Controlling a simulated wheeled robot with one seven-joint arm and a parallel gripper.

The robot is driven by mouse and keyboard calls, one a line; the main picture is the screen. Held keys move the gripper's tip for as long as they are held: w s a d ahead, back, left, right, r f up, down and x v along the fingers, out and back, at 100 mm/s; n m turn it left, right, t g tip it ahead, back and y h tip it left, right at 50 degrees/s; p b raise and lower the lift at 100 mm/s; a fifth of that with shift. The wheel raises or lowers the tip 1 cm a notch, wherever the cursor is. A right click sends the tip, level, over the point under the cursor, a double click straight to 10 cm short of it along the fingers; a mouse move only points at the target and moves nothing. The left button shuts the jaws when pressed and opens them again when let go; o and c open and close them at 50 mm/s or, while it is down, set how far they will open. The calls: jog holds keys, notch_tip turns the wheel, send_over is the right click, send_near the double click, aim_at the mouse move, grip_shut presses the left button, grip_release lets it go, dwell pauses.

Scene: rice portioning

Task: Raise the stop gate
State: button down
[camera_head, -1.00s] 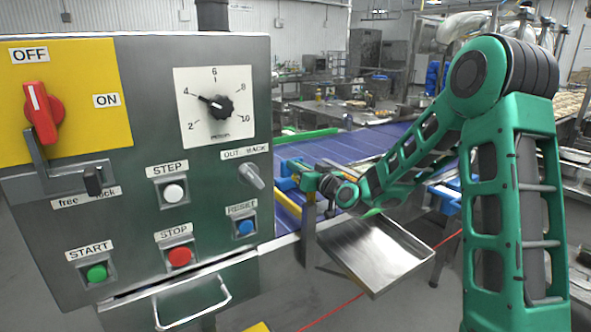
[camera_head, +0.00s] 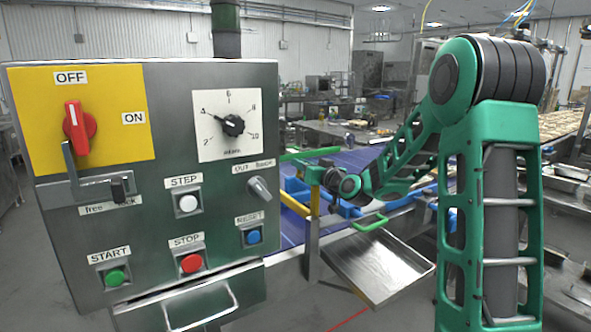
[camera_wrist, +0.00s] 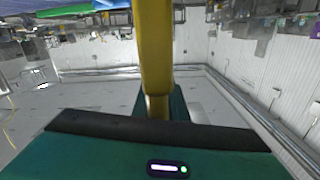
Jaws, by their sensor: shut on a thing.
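My gripper (camera_head: 317,176) is at the end of my green arm, beside the conveyor, and is small in the head view. It is shut on a yellow bar (camera_head: 315,201), which seems to be part of the stop gate. In the wrist view the yellow bar (camera_wrist: 154,50) runs down from the top edge to my gripper's dark front edge. The fingertips are mostly hidden there. A second yellow length (camera_head: 294,205) slants along the near side of the belt. I cannot tell how high the gate stands.
A control panel (camera_head: 150,210) with a dial and buttons fills the left. The blue conveyor belt (camera_head: 355,160) runs behind my gripper. A metal tray (camera_head: 375,268) sits below my forearm, close to a green handle (camera_head: 370,222). Open floor shows in the wrist view.

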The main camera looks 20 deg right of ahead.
jog(key=c, duration=1.8)
grip_release()
jog(key=shift+r, duration=0.45)
jog(key=shift+o, duration=0.2)
jog(key=shift+f, duration=0.15)
jog(key=s+d, duration=0.1)
jog(key=s, duration=0.9)
jog(key=shift+s+d, duration=0.2)
jog(key=shift+d, duration=0.15)
